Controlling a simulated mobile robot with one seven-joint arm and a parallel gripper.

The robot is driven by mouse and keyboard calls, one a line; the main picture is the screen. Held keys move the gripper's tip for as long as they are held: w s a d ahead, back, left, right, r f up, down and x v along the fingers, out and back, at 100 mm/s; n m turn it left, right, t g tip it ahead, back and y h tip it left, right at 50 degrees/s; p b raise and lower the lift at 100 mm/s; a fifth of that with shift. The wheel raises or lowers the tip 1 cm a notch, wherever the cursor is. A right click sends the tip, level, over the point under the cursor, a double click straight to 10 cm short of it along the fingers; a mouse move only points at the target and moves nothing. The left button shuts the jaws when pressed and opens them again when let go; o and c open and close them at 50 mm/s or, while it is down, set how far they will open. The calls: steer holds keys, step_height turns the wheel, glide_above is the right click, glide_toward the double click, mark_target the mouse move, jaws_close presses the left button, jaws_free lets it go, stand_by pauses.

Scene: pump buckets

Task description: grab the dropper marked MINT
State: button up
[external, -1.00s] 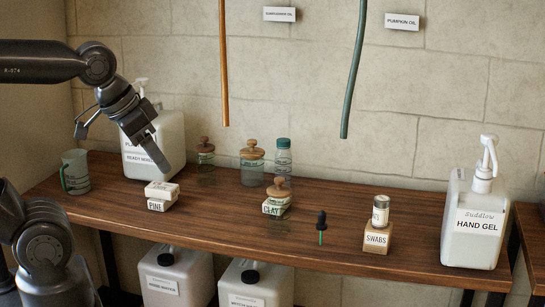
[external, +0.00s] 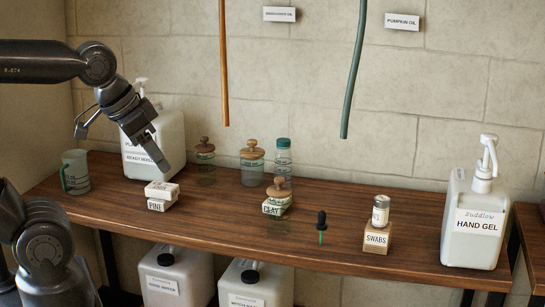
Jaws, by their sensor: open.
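A small dropper (external: 321,226) with a black bulb and a green stem stands upright near the front edge of the wooden shelf, right of the middle. I cannot read any MINT mark on it. My gripper (external: 119,149) is open and empty at the left, above the shelf in front of a large white pump jug (external: 168,143). It is well to the left of the dropper.
A green tube (external: 354,75) hangs above.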

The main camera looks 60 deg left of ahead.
steer(key=w+r+g, duration=0.1)
steer(key=w+r, duration=0.2)
steer(key=w, duration=0.7)
steer(key=g, duration=0.5)
glide_above(322, 223)
steer(key=shift+n, duration=0.3)
steer(key=f, duration=1.8)
steer(key=shift+w+a, duration=0.1)
steer(key=shift+w, duration=0.1)
steer(key=shift+w+f, duration=0.1)
steer(key=shift+f, duration=0.15)
step_height(322, 223, down, 5)
steer(key=shift+f, duration=0.1)
steer(key=shift+a+f, duration=0.15)
steer(key=shift+f, duration=1.2)
steer(key=shift+a+f, duration=0.15)
steer(key=shift+f, duration=1.2)
steer(key=shift+c, duration=0.4)
